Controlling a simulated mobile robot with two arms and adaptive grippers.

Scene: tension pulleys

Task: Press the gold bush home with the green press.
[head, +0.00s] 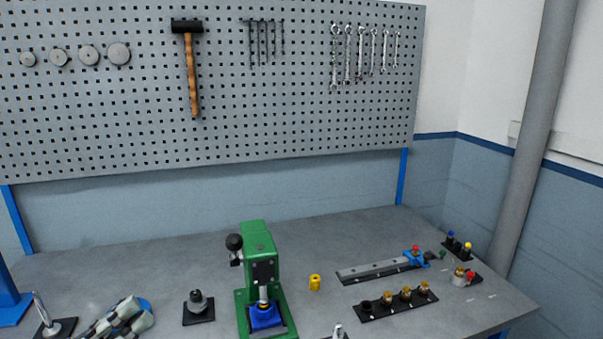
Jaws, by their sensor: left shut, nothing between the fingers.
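The green press (258,250) stands on the front middle of the bench. Its black-knobbed lever (234,242) is on its left side. A blue block (265,316) sits on the press base under the silver ram. I cannot make out clearly whether a bush sits in it. A yellow-gold cylinder (315,282) stands upright on the bench right of the press. Gold-topped pieces (405,294) stand in a black rack (372,313) further right. My right gripper is out of view.
A grey bar with a blue, red-topped fitting (414,257) lies behind the rack. Small coloured parts (458,246) stand at the right. The back of the bench is clear.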

